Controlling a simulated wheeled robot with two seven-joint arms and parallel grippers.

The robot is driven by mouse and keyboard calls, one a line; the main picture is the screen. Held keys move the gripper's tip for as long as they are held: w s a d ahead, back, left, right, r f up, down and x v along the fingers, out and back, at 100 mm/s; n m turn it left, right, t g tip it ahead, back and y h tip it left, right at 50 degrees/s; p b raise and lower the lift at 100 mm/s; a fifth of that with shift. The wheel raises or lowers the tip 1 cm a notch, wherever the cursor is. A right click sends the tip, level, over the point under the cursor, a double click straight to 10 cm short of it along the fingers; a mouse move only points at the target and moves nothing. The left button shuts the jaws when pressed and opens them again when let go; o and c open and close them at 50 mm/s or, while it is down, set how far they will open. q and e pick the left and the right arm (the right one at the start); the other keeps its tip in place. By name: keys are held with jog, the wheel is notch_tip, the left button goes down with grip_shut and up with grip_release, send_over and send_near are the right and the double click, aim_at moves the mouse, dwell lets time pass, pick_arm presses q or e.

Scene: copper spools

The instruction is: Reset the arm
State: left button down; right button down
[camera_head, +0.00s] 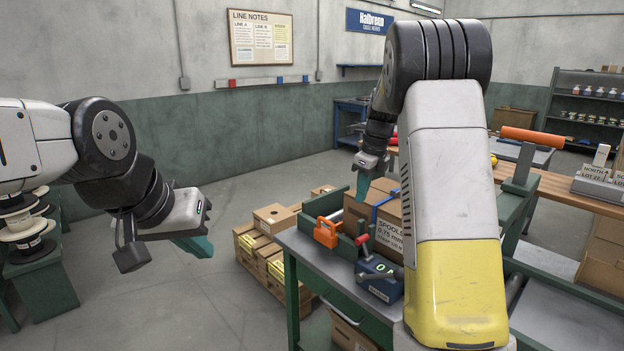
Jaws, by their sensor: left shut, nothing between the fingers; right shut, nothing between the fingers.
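My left arm comes in from the left, and its gripper (196,245) hangs over open floor with teal fingers shut and empty. My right arm rises in front of the camera with a white and yellow link and bends down at the top. Its gripper (363,187) points down with teal fingers shut and empty. It shows in front of or above the cardboard box on the workbench; I cannot tell the exact gap. The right arm hides part of the bench and the box.
A green-framed workbench (318,262) carries a labelled cardboard box (388,233), a green tray with an orange tool (327,232) and a blue device (379,284). Cartons (275,218) stand on a pallet behind it. Spools (24,222) stand at the left edge. The floor (190,310) between is clear.

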jog(key=s+a+r+n+t+y, duration=0.1)
jog(key=s+r+n, duration=0.3)
jog(key=s+n, duration=0.35)
jog(key=s+a+r+n+t, duration=0.1)
jog(key=s+a+r+n, duration=0.1)
jog(key=s+r+n, duration=0.55)
jog(key=s+a+f+n+t, duration=0.1)
jog(key=s+f+n, duration=0.1)
jog(key=s+n, duration=0.3)
jog(key=s+a+f+n+t, duration=0.1)
jog(key=s+n, duration=0.5)
jog(key=s, duration=0.6)
jog(key=shift+f+n+t, duration=0.3)
jog(key=shift+f, duration=0.5)
jog(key=shift+a, duration=0.1)
